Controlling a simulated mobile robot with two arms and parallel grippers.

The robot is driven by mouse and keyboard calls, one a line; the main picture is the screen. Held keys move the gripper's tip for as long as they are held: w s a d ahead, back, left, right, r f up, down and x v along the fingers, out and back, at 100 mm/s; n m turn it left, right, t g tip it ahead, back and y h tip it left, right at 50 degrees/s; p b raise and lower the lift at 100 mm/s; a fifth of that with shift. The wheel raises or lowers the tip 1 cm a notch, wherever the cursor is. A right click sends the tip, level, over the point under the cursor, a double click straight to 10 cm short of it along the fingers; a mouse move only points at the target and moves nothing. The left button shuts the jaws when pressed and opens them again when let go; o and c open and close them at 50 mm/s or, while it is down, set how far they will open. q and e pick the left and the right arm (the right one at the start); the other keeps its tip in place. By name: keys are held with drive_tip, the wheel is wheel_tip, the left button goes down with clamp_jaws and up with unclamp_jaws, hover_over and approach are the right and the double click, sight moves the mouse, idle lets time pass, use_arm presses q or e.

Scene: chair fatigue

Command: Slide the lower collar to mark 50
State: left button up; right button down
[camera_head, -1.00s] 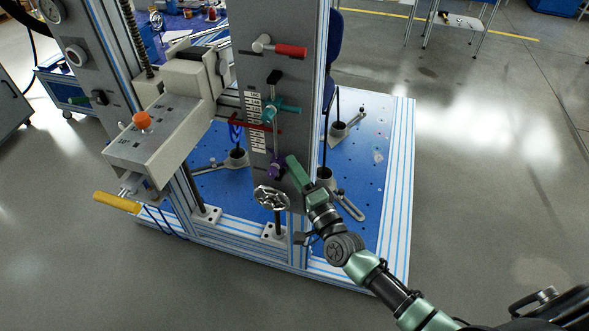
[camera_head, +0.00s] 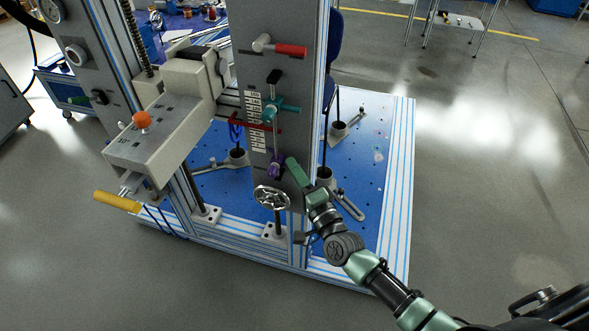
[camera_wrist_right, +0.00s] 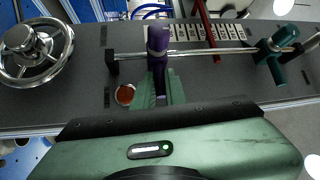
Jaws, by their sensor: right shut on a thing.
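The lower collar (camera_head: 275,167) is purple and sits near the bottom of a thin vertical rod on the grey column. It also shows in the right wrist view (camera_wrist_right: 158,40), around the rod near its end bracket. My right gripper (camera_wrist_right: 158,88) is shut on the collar's purple handle, with green fingers on both sides. The upper collar (camera_head: 270,112) is teal and sits higher on the same rod. My left gripper is out of view.
A red bar (camera_head: 255,126) crosses the scale between the two collars. A metal handwheel (camera_head: 271,197) is below left of my right gripper. A red-gripped lever (camera_head: 285,50) sticks out above. Open floor lies to the right.

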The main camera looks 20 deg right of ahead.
idle(0.8)
wheel_tip(320, 180, up, 4)
drive_tip(key=p, duration=0.3)
drive_tip(key=shift+r, duration=0.1)
drive_tip(key=c, duration=1.5)
unclamp_jaws()
drive_tip(key=shift+o, duration=0.2)
drive_tip(key=v, duration=0.7)
drive_tip(key=shift+s, duration=0.4)
drive_tip(key=shift+d, duration=0.1)
